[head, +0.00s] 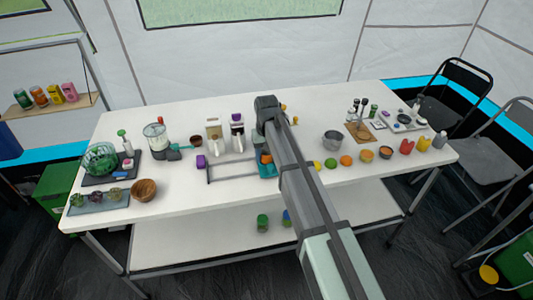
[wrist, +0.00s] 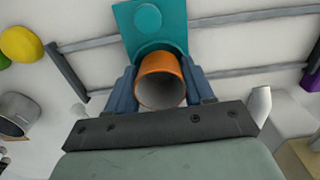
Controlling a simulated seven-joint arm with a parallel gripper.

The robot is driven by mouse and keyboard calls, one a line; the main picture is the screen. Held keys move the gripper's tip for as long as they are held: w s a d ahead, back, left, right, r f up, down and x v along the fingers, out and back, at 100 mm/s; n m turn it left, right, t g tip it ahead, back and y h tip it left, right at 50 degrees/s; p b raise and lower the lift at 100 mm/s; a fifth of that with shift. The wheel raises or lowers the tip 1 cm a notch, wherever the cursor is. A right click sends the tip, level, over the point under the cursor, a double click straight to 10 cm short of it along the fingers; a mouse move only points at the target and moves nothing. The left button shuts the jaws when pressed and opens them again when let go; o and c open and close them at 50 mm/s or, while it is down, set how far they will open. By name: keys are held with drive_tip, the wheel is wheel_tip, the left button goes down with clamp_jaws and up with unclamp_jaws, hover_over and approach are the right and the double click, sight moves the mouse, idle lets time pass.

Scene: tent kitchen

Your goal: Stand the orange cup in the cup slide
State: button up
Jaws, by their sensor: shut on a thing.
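The orange cup (wrist: 160,82) is between the two blue-grey fingers of my gripper (wrist: 161,88) in the wrist view, which is shut on it. Its open mouth faces the camera. In the head view the cup (head: 266,159) shows as a small orange patch beside my arm. The cup slide is a low grey rail frame (head: 228,181) with a teal carriage (head: 268,171) at its right part. In the wrist view the carriage (wrist: 148,18) has a round knob and lies right behind the cup. Whether the cup rests on it I cannot tell.
A purple block (head: 201,161) is at the slide's left end. A coffee machine (head: 214,136) stands behind the slide. A metal pot (head: 332,140) and several fruits, including a green one (head: 330,163), lie to the right. The white table (head: 215,199) is clear in front.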

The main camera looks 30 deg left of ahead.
drive_tip(key=shift+r, duration=0.8)
idle(2.9)
drive_tip(key=shift+f, duration=0.85)
idle(0.8)
drive_tip(key=o, duration=0.5)
drive_tip(key=shift+r, duration=0.1)
drive_tip(key=shift+r, duration=5.45)
